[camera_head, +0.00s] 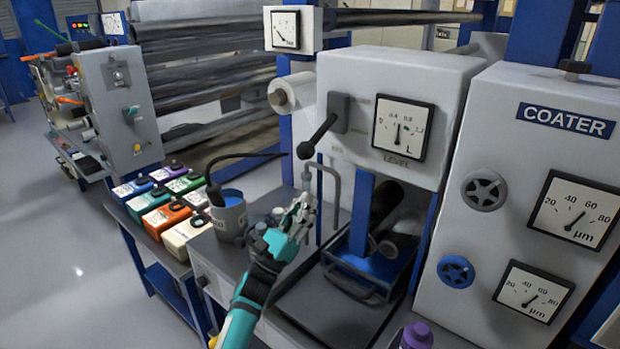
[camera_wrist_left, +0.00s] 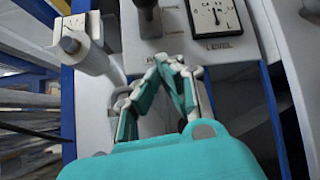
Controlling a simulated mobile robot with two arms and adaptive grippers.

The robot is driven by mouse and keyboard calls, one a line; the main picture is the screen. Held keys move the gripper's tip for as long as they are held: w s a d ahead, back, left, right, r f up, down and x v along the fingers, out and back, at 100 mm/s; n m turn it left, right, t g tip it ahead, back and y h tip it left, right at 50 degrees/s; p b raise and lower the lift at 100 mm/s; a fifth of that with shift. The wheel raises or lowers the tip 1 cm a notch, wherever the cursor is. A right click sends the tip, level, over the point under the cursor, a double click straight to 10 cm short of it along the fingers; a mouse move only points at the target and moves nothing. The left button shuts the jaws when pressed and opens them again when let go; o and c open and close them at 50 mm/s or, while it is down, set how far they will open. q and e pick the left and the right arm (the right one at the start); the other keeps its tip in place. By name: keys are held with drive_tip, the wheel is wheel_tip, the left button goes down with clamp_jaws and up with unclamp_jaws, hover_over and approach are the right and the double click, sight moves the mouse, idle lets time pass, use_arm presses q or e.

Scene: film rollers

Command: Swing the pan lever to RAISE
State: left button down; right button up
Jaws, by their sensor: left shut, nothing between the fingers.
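The pan lever (camera_head: 318,136) is a black rod with a ball knob, on a dark pivot block on the grey machine face. It slants down and left from the block. In the left wrist view the lever (camera_wrist_left: 148,14) is at the top edge, partly cut off. My left gripper (camera_head: 304,199), teal and grey, is shut and empty, below the knob and apart from it. In the left wrist view its fingertips (camera_wrist_left: 172,62) meet below the lever. Small lettering beside the lever is too faint to read fully. The blue pan (camera_head: 372,290) is under the rollers. My right gripper is not in view.
A LEVEL gauge (camera_head: 402,128) is right of the lever. A white roll (camera_head: 292,92) juts out at its left. A bent grey pipe (camera_head: 328,170) rises behind my gripper. A grey bucket (camera_head: 229,212) and several coloured containers (camera_head: 163,218) stand at left.

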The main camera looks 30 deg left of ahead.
sight(316, 137)
use_arm(q)
drive_tip(key=p+x, duration=0.4)
drive_tip(key=x, duration=0.6)
drive_tip(key=s+p, duration=0.1)
drive_tip(key=s+r, duration=0.1)
drive_tip(key=s+a+p, duration=0.1)
drive_tip(key=s, duration=0.1)
drive_tip(key=shift+r+p, duration=0.35)
drive_tip(key=shift+w, duration=0.15)
